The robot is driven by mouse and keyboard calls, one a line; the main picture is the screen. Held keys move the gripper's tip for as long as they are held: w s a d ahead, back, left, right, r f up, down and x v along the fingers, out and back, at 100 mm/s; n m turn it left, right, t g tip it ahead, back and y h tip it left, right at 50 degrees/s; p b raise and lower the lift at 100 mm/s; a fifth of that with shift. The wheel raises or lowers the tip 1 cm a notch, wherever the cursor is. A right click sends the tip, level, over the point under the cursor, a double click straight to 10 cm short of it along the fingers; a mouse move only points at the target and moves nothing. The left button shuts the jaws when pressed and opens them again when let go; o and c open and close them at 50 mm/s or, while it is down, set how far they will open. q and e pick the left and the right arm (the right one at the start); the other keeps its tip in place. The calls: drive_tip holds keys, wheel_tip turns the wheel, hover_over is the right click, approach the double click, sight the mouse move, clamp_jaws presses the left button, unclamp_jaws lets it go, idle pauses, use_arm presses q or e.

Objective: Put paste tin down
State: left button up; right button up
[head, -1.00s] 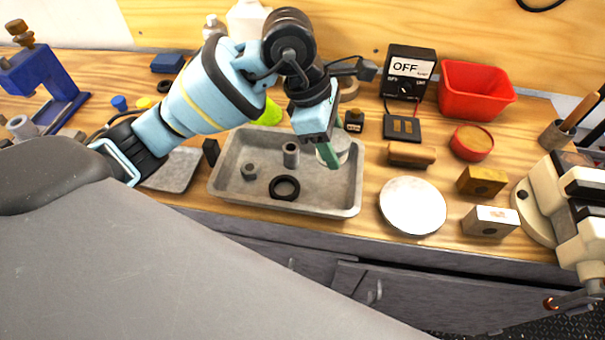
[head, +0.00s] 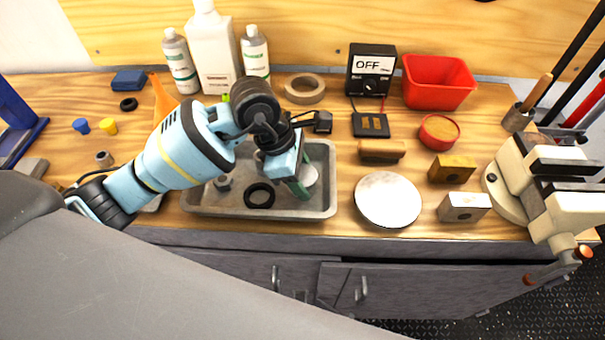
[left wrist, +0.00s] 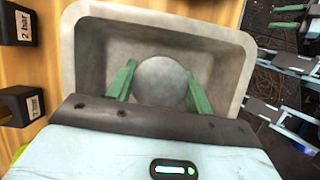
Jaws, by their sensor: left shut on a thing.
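The paste tin (head: 309,176) is a small round tin with a pale grey top, at the right end of the grey metal tray (head: 190,208). My left gripper (head: 302,188) is shut on it, its green fingers on either side. In the left wrist view the tin (left wrist: 162,80) sits between the two green fingertips, inside the outline of the tray (left wrist: 232,40). The gripper and arm hide part of the tin and tray in the head view. I cannot tell whether the tin touches the tray floor.
A black ring (head: 260,196) lies in the tray left of the tin. Bottles (head: 210,55) stand behind.

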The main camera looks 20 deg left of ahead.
use_arm(q)
drive_tip(key=shift+f, duration=0.1)
drive_tip(key=o, duration=1)
drive_tip(key=shift+o, duration=0.2)
drive_tip(key=shift+a+r, duration=0.1)
drive_tip(key=shift+r, duration=0.3)
drive_tip(key=v, duration=1.1)
drive_tip(key=shift+r, duration=0.25)
drive_tip(key=shift+a, duration=0.1)
